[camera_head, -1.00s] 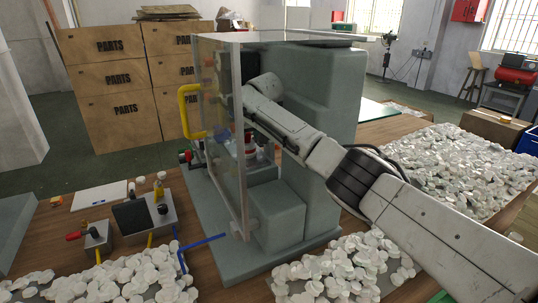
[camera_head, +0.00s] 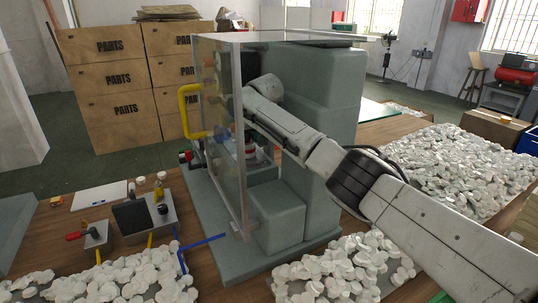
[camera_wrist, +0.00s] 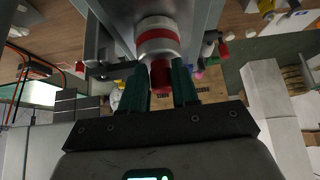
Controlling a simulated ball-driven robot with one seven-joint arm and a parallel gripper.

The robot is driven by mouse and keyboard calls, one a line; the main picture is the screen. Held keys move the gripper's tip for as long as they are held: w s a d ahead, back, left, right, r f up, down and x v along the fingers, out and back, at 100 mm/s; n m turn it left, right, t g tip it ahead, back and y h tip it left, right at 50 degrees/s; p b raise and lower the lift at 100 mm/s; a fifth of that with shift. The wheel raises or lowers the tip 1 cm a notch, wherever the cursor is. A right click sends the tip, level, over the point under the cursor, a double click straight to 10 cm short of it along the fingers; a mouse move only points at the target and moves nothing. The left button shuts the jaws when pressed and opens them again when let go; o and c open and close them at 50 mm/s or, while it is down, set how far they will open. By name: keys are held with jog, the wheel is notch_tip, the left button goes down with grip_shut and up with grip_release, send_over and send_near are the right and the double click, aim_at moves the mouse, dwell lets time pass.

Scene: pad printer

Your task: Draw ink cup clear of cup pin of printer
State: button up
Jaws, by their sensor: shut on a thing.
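In the wrist view the ink cup (camera_wrist: 158,38) is a white round body with a red band and a darker red end. The two green fingers of my gripper (camera_wrist: 166,88) stand on either side of the red end and are shut on it. In the head view a small red-and-white part of the cup (camera_head: 250,151) shows inside the grey-green printer (camera_head: 322,110), behind the clear guard. My arm reaches into the printer from the right, and the fingers are hard to make out there. I cannot see the cup pin, nor whether the cup still touches it.
The clear guard (camera_head: 222,130) with its yellow handle (camera_head: 188,110) stands at the printer's left front. Piles of white discs (camera_head: 345,265) lie in front and at right. Small fixtures (camera_head: 145,215) stand on the table at left. Grey metal arms (camera_wrist: 105,20) flank the cup closely.

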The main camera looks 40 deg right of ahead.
aim_at(249, 144)
jog(key=shift+a+f, duration=0.1)
jog(key=shift+f, duration=0.25)
grip_shut()
jog(key=shift+s, duration=0.1)
jog(key=shift+r+p, duration=0.9)
jog(key=shift+r, duration=0.25)
jog(key=shift+r, duration=0.1)
jog(key=shift+r+p, duration=1.85)
jog(key=shift+r, duration=0.1)
